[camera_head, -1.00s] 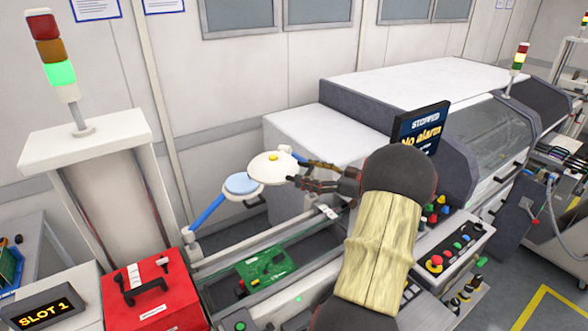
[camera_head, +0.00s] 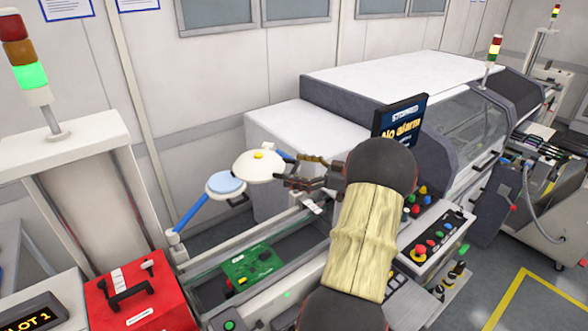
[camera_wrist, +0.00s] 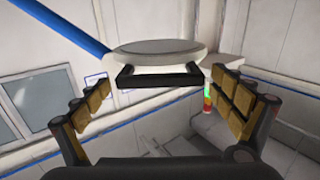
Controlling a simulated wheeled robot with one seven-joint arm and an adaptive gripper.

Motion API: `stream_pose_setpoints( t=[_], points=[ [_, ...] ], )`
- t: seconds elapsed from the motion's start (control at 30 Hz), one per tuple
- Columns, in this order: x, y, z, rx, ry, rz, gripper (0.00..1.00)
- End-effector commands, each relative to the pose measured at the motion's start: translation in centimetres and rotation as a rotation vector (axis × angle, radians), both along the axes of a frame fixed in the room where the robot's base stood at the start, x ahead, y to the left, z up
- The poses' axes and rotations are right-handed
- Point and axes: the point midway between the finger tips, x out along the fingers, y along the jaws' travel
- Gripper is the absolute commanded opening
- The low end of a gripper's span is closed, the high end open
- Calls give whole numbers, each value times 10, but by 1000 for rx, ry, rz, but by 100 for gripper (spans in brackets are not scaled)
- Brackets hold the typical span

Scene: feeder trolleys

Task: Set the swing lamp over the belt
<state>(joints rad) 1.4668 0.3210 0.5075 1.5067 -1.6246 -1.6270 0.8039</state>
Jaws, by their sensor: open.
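The swing lamp has a blue arm (camera_head: 192,213) rising from a white pivot beside the conveyor. A pale blue disc (camera_head: 226,184) and a white round head with a yellow knob (camera_head: 258,168) show above it. The head appears on the back side of the belt rails. My gripper (camera_head: 296,172) is open just right of the white head. In the wrist view, a round pale disc (camera_wrist: 160,48) with a black handle (camera_wrist: 158,76) lies ahead, between the open fingers and touching neither. The belt (camera_head: 215,291) carries a green board (camera_head: 252,265).
A red case with a black handle (camera_head: 140,297) stands at the front left, near the slot sign (camera_head: 35,308). The white machine (camera_head: 380,90) and its screen (camera_head: 400,120) stand behind my arm. A button panel (camera_head: 432,248) is on the right.

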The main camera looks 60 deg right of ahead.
Motion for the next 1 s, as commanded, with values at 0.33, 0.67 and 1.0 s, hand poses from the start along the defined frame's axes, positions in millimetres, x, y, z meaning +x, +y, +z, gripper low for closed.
stream_pose_setpoints(
  t=[0.33, 0.67, 1.0],
  points=[
    [0, 0, 5, -1, 0, 0, 95],
    [0, 0, 60, -4, -1, 0, 95],
    [0, 0, 98, 0, 0, 0, 95]
  ],
)
